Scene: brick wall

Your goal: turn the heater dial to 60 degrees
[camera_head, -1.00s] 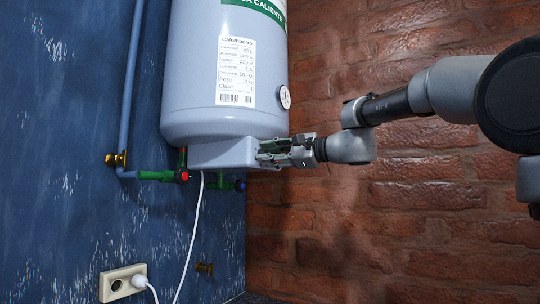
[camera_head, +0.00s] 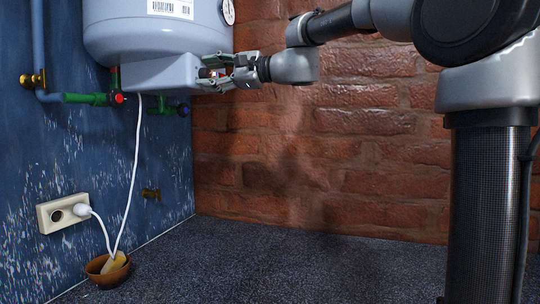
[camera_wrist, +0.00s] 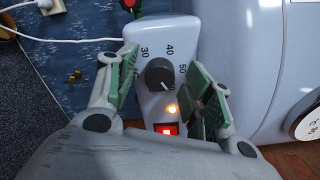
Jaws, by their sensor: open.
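The heater (camera_head: 160,35) is a pale grey tank with a control box (camera_head: 165,74) under it. In the wrist view the box face carries a dark round dial (camera_wrist: 160,75), with 30, 40 and 50 printed around it. The dial's exact setting is too small to tell, and the marking beyond 50 is unclear. My gripper (camera_head: 213,73) is at the right end of the box. In the wrist view my gripper (camera_wrist: 166,87) is open, one green-padded finger on each side of the dial, apart from it. A red switch (camera_wrist: 167,129) and an orange lamp (camera_wrist: 171,109) are lit.
A brick wall (camera_head: 350,150) stands behind and a blue wall (camera_head: 90,150) at left. Pipes with a red-handled valve (camera_head: 119,98) run below the heater. A white cord (camera_head: 132,180), a socket (camera_head: 62,212) and a brown bowl (camera_head: 108,270) are lower left.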

